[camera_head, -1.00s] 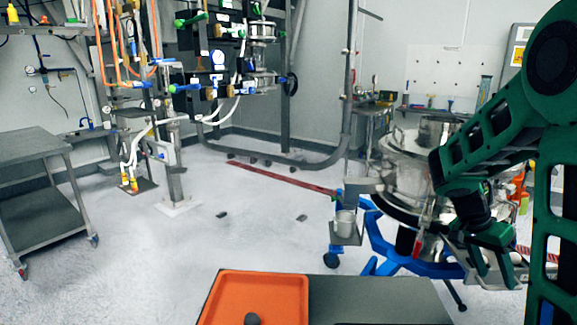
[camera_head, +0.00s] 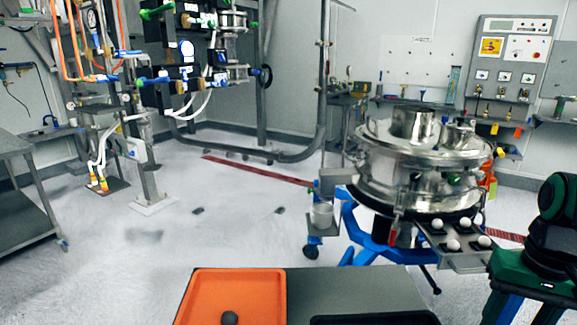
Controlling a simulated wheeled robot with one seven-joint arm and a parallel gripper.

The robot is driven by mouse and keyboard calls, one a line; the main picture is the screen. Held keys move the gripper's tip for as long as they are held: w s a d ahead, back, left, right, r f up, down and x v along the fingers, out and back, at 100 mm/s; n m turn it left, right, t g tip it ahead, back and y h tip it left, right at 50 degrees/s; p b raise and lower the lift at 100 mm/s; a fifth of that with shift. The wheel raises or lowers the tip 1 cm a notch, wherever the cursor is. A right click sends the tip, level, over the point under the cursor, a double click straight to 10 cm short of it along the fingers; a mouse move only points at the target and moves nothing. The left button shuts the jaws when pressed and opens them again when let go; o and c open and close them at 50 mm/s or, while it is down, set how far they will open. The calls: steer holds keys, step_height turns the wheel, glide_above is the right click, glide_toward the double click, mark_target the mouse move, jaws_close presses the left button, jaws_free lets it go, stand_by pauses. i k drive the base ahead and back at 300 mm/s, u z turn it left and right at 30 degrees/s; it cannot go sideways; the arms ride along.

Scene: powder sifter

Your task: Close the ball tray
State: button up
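The powder sifter (camera_head: 415,180) is a round shiny steel vessel on a blue stand, right of centre in the head view. The ball tray (camera_head: 466,261) is a flat grey plate that juts out from the sifter's lower front right, pulled out. Several white balls (camera_head: 452,244) sit on dark spots on the tray. My dark green arm is at the lower right edge, just right of the tray in the picture. My gripper's fingers do not show. Whether the arm touches the tray cannot be told.
A small metal cup (camera_head: 322,215) sits left of the sifter. A steel cart (camera_head: 25,215) stands at far left.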

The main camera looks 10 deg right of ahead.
mark_target(470, 254)
steer(key=z, duration=1.05)
